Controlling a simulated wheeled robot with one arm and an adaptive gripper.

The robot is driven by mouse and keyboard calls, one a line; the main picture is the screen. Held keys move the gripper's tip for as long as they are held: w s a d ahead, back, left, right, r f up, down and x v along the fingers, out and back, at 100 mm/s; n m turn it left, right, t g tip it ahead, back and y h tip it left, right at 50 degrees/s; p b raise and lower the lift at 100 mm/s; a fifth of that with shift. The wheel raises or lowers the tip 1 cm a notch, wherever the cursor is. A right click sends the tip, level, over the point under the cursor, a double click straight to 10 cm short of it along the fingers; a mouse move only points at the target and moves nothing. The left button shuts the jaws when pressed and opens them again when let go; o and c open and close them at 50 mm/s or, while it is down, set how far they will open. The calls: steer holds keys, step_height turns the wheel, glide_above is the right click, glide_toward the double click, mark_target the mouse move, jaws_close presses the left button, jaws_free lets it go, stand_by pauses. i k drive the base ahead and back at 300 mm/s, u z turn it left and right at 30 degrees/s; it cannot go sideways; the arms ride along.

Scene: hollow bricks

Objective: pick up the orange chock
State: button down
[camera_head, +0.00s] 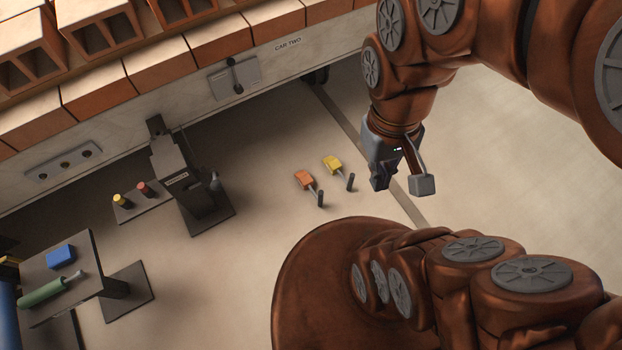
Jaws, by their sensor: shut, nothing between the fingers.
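The orange chock (305,180) lies on the floor near the middle of the view, with a thin rod ending in a dark grip at its lower right. It stands clear of my gripper and nothing covers it. My gripper (382,182) hangs from my arm to the right of the chock, apart from it. Its fingers are shut and hold nothing.
A yellow chock (333,164) with a similar handle lies close by at the right. A brick-laden car (290,62) spans the upper left. A dark post stand (187,180) and a small table (85,285) stand left. Floor around the chocks is clear.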

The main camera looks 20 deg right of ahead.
mark_target(305, 180)
steer(key=u, duration=2.3)
steer(key=k, duration=0.65)
steer(key=z, duration=0.55)
